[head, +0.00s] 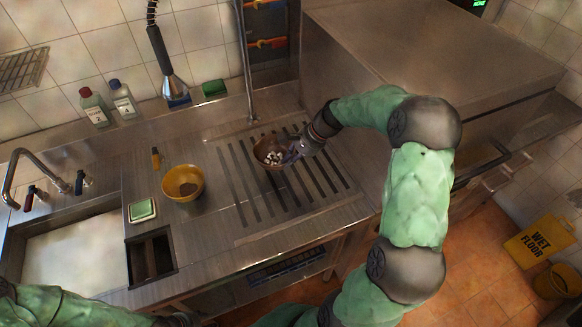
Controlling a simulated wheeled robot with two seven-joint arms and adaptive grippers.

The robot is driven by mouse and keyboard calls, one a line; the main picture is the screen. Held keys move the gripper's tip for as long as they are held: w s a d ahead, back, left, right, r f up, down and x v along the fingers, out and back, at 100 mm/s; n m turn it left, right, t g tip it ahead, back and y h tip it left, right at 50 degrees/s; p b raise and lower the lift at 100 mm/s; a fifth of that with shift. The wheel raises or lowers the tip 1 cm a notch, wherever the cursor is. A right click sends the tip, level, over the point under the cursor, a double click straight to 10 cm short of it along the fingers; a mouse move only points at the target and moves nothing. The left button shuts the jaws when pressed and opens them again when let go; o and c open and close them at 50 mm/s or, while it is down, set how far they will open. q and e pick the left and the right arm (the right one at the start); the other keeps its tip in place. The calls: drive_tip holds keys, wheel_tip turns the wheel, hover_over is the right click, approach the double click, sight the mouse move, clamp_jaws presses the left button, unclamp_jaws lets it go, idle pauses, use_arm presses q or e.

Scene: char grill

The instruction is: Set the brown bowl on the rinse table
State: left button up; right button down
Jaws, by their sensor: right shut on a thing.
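The brown bowl (259,151) is over the grooved drainer part of the steel rinse table (225,222), with several small whitish pieces inside it. My right gripper (291,153) comes from the right and is shut on the bowl's right rim. The bowl looks roughly upright; whether its base touches the grooves cannot be told from this view. My left arm enters at the bottom left, and its gripper does not show clearly at the frame's lower edge.
A yellow bowl (182,196) with brown contents stands left of the drainer. A green sponge (142,210), a basin (70,250) and two soap bottles (108,103) lie further left. A hanging sprayer (172,84) and thin vertical pipe (245,65) are behind. The drainer's front grooves are clear.

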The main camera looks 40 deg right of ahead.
drive_tip(key=shift+w+d+f, duration=0.3)
drive_tip(key=shift+f, duration=0.25)
drive_tip(key=shift+w+d+f, duration=0.25)
drive_tip(key=shift+d+f, duration=0.05)
drive_tip(key=shift+f, duration=0.2)
drive_tip(key=shift+w+f+b, duration=0.1)
drive_tip(key=shift+f+b, duration=0.5)
drive_tip(key=shift+f, duration=0.95)
drive_tip(key=shift+f, duration=0.1)
drive_tip(key=c, duration=1.4)
unclamp_jaws()
drive_tip(key=shift+d+r, duration=0.2)
drive_tip(key=shift+r, duration=0.15)
drive_tip(key=shift+p+v, duration=0.7)
drive_tip(key=shift+v, duration=2.8)
